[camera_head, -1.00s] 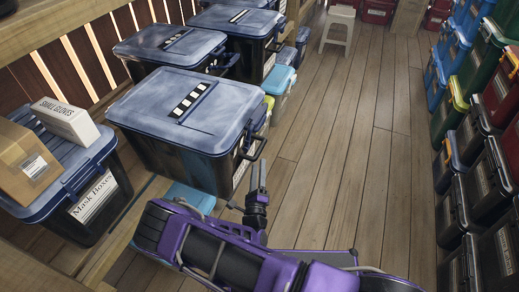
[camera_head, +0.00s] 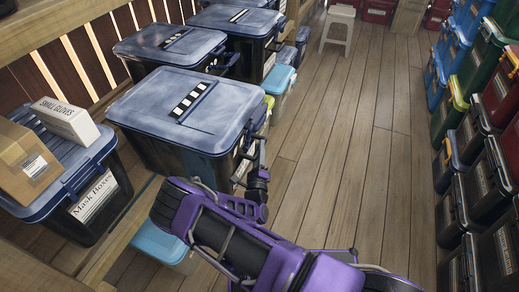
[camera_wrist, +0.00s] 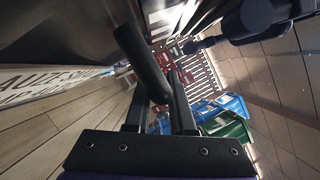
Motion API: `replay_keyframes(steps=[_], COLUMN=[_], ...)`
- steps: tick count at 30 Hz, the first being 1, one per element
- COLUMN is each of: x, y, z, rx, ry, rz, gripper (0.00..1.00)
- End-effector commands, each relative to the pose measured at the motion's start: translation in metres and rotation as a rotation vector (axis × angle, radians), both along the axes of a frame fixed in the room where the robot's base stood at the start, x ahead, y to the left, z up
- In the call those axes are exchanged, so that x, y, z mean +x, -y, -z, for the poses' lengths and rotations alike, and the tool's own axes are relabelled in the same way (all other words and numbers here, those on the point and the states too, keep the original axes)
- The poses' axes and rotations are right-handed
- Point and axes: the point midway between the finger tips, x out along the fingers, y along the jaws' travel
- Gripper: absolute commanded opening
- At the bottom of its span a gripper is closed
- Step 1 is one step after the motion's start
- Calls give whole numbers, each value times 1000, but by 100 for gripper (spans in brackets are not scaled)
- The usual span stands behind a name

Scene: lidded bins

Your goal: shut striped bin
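The striped bin (camera_head: 165,157) is a large dark bin with a blue-grey lid (camera_head: 150,105). A black-and-white striped marker (camera_head: 191,101) lies on the lid. The lid lies over the bin; I cannot tell whether it is fully seated. A dark handle (camera_head: 252,142) sticks out on its right side. My gripper (camera_head: 259,162) is beside that side, close to the handle. In the wrist view, my gripper (camera_wrist: 160,112) has its two fingers apart, and a dark rounded bar (camera_wrist: 143,60), apparently the handle, reaches between or just in front of them. I cannot tell whether it touches.
A Mask Boxes bin (camera_head: 95,200) at left carries a white box (camera_head: 68,120) and a brown box (camera_head: 28,165). More lidded bins (camera_head: 165,45) stand behind. A light-blue bin (camera_head: 160,243) sits below. Stacked bins (camera_head: 480,180) line the right. The wooden floor (camera_head: 335,130) between is clear.

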Motion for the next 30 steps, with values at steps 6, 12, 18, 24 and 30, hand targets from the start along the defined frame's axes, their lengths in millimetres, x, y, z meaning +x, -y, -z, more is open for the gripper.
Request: replay_keyframes(steps=[6,12,18,24,30], x=[0,0,0,-1,-1], y=[0,0,0,0,0], z=[0,0,0,0,0], rx=[0,0,-1,-1,-1], ry=[1,1,1,1,1], rz=[1,1,1,1,1], gripper=[0,0,0,0,0])
